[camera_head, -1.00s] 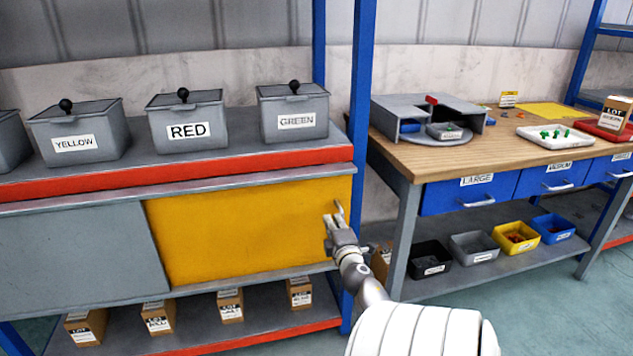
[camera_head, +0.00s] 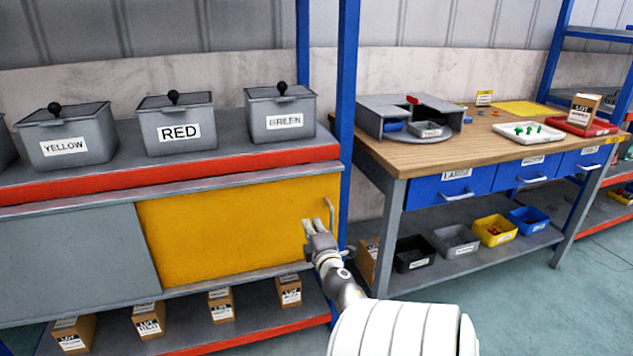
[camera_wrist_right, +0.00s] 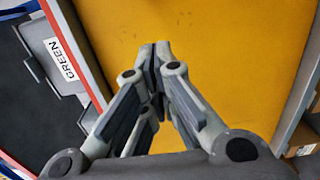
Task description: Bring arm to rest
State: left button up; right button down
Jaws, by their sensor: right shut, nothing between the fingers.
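My right arm reaches up from the bottom of the head view. Its gripper (camera_head: 312,228) is in front of the right part of the yellow sliding door (camera_head: 225,235), just left of and below the door's handle (camera_head: 331,213). In the right wrist view the fingers (camera_wrist_right: 157,55) are together, with nothing between them, and the yellow door (camera_wrist_right: 230,45) fills the background. Whether the fingertips touch the door I cannot tell. My left gripper is not in view.
Grey lidded bins, among them YELLOW (camera_head: 66,138), RED (camera_head: 178,125) and GREEN (camera_head: 281,115), stand on the shelf above the door. Cardboard boxes (camera_head: 221,304) stand below. A blue post (camera_head: 345,130) and a wooden workbench (camera_head: 440,150) are to the right.

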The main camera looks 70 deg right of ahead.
jog(key=v, duration=0.7)
jog(key=shift+s+f, duration=0.2)
jog(key=shift+s, duration=0.3)
jog(key=shift+w+a+f, duration=0.1)
